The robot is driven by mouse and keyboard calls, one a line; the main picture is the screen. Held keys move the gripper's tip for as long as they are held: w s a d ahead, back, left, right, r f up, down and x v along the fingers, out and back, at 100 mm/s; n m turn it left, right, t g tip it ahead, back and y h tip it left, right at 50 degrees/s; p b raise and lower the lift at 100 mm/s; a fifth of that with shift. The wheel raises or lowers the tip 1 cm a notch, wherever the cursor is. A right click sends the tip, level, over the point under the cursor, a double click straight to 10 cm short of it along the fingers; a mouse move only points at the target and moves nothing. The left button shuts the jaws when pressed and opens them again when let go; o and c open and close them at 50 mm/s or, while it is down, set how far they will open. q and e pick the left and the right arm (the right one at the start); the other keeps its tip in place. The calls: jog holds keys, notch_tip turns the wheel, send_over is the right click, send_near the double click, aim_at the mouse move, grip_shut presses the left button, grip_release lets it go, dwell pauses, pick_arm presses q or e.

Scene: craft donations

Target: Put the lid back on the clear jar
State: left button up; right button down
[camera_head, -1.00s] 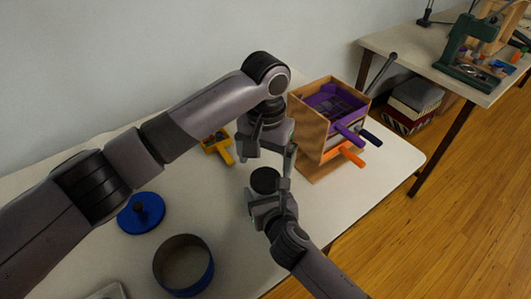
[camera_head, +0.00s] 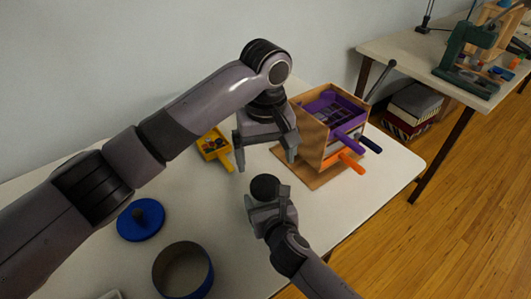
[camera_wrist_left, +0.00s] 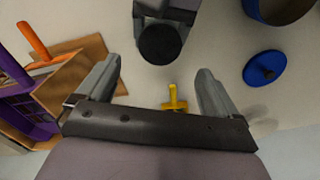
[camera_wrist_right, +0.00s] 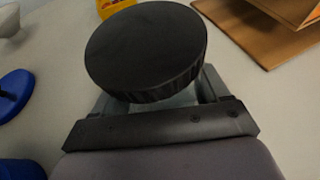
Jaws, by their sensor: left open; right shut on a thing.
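The round black lid (camera_head: 265,187) sits over the top of the clear jar (camera_wrist_right: 180,99) in my right gripper. In the right wrist view the lid (camera_wrist_right: 146,48) hides most of the jar, with only a pale sliver showing under its rim. I see no clear gap or tilt, but the seating is mostly hidden. My right gripper (camera_head: 268,201) is shut on the jar. My left gripper (camera_head: 266,165) is open and empty, just above and behind the lid. In the left wrist view the lid (camera_wrist_left: 160,44) lies beyond its spread fingers.
A blue knobbed lid (camera_head: 141,219) and an open blue tin (camera_head: 207,275) are at the left front. A yellow handled tray (camera_head: 215,147) lies behind my left gripper. A wooden box with purple and orange handled pieces (camera_head: 308,130) stands at the right. The table between is clear.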

aim_at(266, 186)
pick_arm(q)
notch_tip(266, 186, down, 8)
jog(key=shift+f, duration=0.1)
dwell(0.4)
jog(key=c, duration=1.1)
jog(key=m, duration=0.9)
jog(key=shift+m, duration=0.4)
jog(key=o, duration=1.2)
jog(key=shift+c, duration=0.2)
jog(key=shift+s+d, duration=0.1)
